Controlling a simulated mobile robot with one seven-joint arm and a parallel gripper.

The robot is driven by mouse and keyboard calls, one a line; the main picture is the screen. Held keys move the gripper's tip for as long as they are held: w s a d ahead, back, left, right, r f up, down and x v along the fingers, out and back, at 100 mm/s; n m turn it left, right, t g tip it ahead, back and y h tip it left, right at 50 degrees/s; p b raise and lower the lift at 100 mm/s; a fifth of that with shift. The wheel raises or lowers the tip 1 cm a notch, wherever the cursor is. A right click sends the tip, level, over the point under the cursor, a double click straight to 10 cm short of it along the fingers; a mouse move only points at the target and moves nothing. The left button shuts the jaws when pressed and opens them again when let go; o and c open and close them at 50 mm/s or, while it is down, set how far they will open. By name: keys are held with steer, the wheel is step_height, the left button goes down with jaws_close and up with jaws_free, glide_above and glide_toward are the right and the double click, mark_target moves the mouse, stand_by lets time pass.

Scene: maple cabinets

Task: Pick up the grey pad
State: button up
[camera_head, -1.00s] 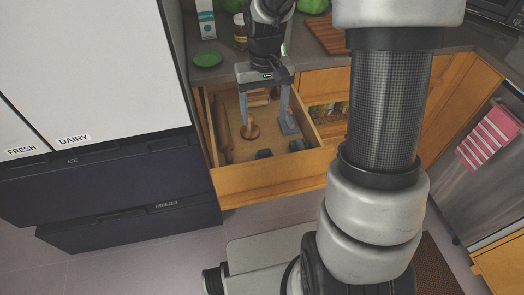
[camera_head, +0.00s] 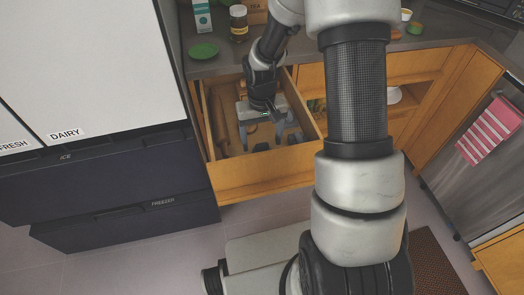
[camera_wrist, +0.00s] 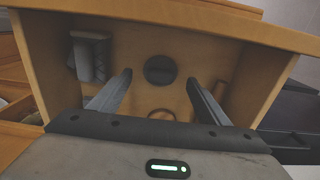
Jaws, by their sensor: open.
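The grey pad (camera_wrist: 160,69) looks like a dark grey round disc lying flat on the floor of the open drawer, close to its front wall. In the head view the pad (camera_head: 261,148) is a small dark shape near the drawer front. My gripper (camera_wrist: 159,77) is open, and its two fingers point down into the drawer, one to each side of the pad in the wrist view. In the head view my gripper (camera_head: 262,146) is inside the drawer outline. I cannot tell how far above the pad the fingertips are. Nothing is held.
The wooden drawer (camera_head: 265,178) has raised walls around the gripper. A rolling pin (camera_head: 221,125) lies along the drawer's left side. A green plate (camera_head: 203,50) is on the counter.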

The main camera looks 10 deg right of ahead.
mark_target(262, 143)
step_height(262, 143, down, 2)
steer(key=shift+f, duration=0.2)
steer(key=c, duration=1.1)
step_height(262, 143, up, 10)
steer(key=shift+r+p, duration=0.1)
steer(key=shift+p, duration=0.75)
steer(key=shift+c, duration=0.2)
steer(key=o, duration=0.5)
steer(key=shift+c, duration=0.2)
steer(key=c, duration=0.4)
